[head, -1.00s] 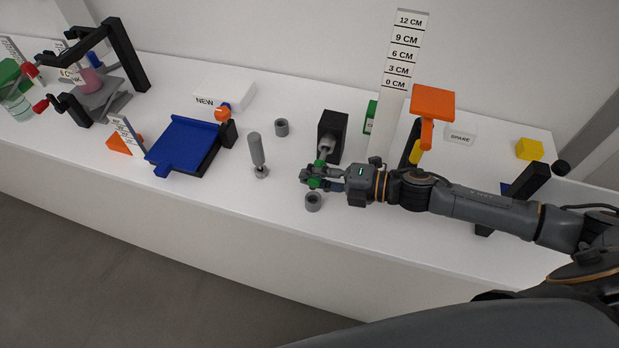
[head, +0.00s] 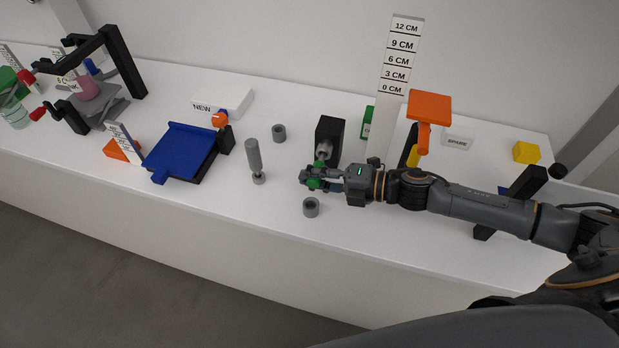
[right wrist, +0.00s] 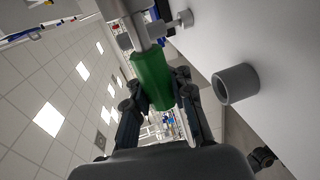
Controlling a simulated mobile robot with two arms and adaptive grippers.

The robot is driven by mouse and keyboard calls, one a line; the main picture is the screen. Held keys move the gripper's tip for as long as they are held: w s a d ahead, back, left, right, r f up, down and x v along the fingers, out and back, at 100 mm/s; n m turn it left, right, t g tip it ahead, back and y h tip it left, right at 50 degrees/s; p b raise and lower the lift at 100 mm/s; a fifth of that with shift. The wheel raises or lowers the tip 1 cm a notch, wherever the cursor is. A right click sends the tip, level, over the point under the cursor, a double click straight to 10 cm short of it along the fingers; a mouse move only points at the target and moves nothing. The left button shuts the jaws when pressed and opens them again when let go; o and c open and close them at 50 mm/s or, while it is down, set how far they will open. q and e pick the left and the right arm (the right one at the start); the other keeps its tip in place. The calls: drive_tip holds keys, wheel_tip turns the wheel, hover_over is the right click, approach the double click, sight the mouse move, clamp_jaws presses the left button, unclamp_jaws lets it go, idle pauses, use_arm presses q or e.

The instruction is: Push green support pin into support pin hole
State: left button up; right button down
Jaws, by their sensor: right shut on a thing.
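The green support pin (right wrist: 152,80) is a green cylinder with a grey shaft running on from its far end. My right gripper (head: 317,177) is shut on the green part, with a finger on each side, as the right wrist view shows (right wrist: 154,82). In the head view the green shows on both sides of the fingers. The pin points at a black upright block (head: 329,130) with a grey round fitting on its near face. The shaft reaches this fitting; how deep it sits in the hole is hidden.
A grey ring (head: 310,207) stands just in front of my right gripper. A grey upright peg (head: 254,158) stands to the left, and another grey ring (head: 279,133) behind it. A ruler (head: 394,70) and an orange-topped fixture (head: 429,105) stand close behind my right arm.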

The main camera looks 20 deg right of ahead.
drive_tip(key=shift+w+d+r, duration=0.1)
drive_tip(key=shift+w+d, duration=0.2)
drive_tip(key=shift+w, duration=0.1)
drive_tip(key=c, duration=1.1)
unclamp_jaws()
drive_tip(key=shift+o, duration=0.2)
